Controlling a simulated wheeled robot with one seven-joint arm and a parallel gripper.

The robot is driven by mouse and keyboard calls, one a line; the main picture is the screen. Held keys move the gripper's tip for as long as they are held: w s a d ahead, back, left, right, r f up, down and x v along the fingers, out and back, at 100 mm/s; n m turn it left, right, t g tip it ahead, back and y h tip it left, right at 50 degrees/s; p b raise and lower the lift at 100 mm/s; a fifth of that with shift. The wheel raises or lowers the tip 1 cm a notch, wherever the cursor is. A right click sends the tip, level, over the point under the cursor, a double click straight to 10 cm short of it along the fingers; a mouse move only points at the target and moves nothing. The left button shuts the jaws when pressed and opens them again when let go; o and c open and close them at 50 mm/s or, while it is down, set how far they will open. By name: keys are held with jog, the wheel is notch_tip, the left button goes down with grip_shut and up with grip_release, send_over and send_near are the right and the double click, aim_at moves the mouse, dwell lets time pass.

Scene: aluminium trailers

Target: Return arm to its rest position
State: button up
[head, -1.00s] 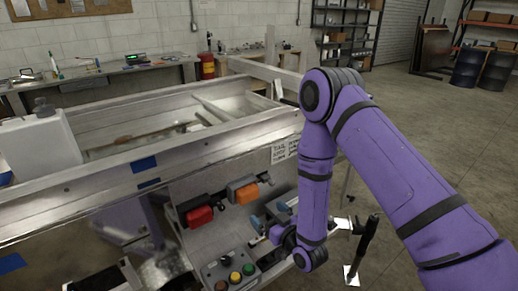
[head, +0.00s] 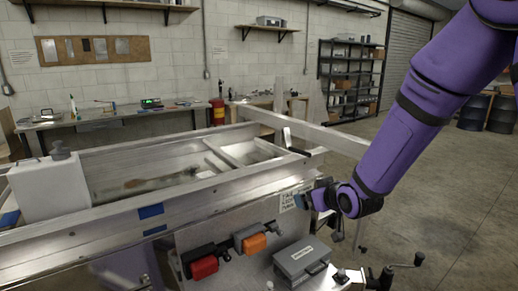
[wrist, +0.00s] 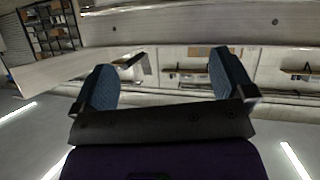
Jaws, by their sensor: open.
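My purple arm comes down from the upper right in the head view. My gripper (head: 312,198) is beside the near side rail of the aluminium trailer (head: 110,212), close to a paper sign, and points left. In the wrist view its two blue-padded fingers stand wide apart, and the gap of my gripper (wrist: 163,82) is empty. Pale metal rails show beyond the fingers. Whether the gripper touches the rail cannot be told. My elbow is outside the head view.
A white jug (head: 48,188) stands on the trailer's left. Below the rail are a red box (head: 204,267), an orange box (head: 254,243) and a grey case (head: 302,260). A black crank (head: 405,264) stands at lower right. Open floor (head: 450,210) lies right.

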jog(key=s+d+r+m+g+h, duration=0.2)
jog(key=s+d+r+m+h, duration=0.1)
jog(key=s+d+r, duration=0.85)
jog(key=s+d+r+m+g, duration=0.1)
jog(key=s+r+g, duration=0.1)
jog(key=s, duration=0.8)
jog(key=s+d+r+m+g+h, duration=0.1)
jog(key=s+r, duration=0.3)
jog(key=s, duration=0.7)
jog(key=shift+s+d+g, duration=0.3)
jog(key=shift+d+g, duration=0.25)
jog(key=shift+g, duration=0.15)
